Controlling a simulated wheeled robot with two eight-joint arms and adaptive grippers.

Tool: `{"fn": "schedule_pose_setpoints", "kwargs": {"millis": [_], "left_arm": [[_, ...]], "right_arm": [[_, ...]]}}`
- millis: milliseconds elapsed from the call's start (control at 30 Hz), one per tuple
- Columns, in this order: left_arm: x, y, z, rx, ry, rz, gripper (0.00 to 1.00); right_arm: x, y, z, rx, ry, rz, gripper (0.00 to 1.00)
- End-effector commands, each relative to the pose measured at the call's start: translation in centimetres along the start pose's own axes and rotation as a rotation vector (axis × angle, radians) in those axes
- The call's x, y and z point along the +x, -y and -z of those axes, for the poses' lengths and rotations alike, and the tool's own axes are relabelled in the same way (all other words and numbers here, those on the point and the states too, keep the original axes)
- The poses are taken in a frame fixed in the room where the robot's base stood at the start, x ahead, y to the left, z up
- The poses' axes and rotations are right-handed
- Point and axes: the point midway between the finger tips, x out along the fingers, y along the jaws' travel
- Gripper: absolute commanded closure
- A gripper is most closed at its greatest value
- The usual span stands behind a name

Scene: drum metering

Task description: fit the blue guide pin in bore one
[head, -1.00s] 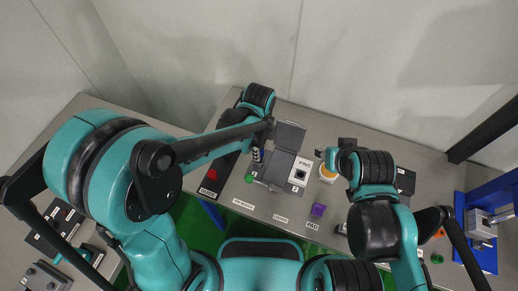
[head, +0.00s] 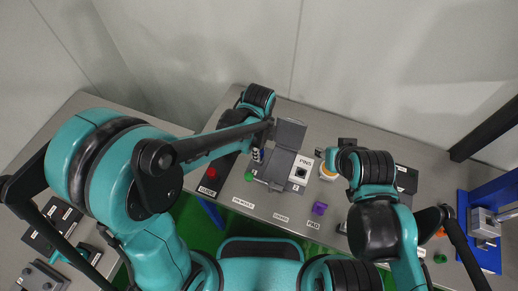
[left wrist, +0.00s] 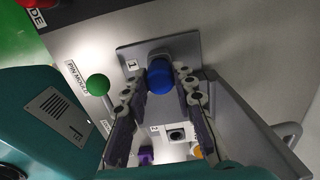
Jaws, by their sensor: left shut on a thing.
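The blue guide pin (left wrist: 160,78) shows in the left wrist view as a round blue head between my fingertips. My left gripper (head: 257,154) is shut on it, over the end of the grey pin mould (left wrist: 192,47) by the label 1. The pin's shaft and bore one are hidden below the head, so I cannot tell how deep the pin sits. A second dark square bore (left wrist: 177,134) shows by the label 2. In the head view the pin is hidden by my gripper. My right gripper (head: 322,154) is small and partly hidden by its own arm.
A green knob (left wrist: 97,85) stands close to my left finger. The mould's grey lid (head: 290,133) stands open behind. A purple block (head: 319,208) lies on the grey bench to the right. A red button (head: 211,172) is at the left. The front bench strip is mostly clear.

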Motion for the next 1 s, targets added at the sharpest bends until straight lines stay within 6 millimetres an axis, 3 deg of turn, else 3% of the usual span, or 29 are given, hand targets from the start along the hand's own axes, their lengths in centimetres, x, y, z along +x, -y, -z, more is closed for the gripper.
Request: {"fn": "schedule_pose_setpoints", "kwargs": {"millis": [633,667,733,1000], "left_arm": [[1.7,0.0,0.0,0.0,0.0,0.0,1.0],[1.7,0.0,0.0,0.0,0.0,0.0,0.72],[1.6,0.0,0.0,0.0,0.0,0.0,0.53],[1.6,0.0,0.0,0.0,0.0,0.0,0.5]], "right_arm": [[1.2,0.0,-0.9,0.0,0.0,0.0,0.6],[1.2,0.0,-0.9,0.0,0.0,0.0,0.6],[1.2,0.0,-0.8,0.0,0.0,0.0,0.6],[1.2,0.0,-0.8,0.0,0.0,0.0,0.6]]}}
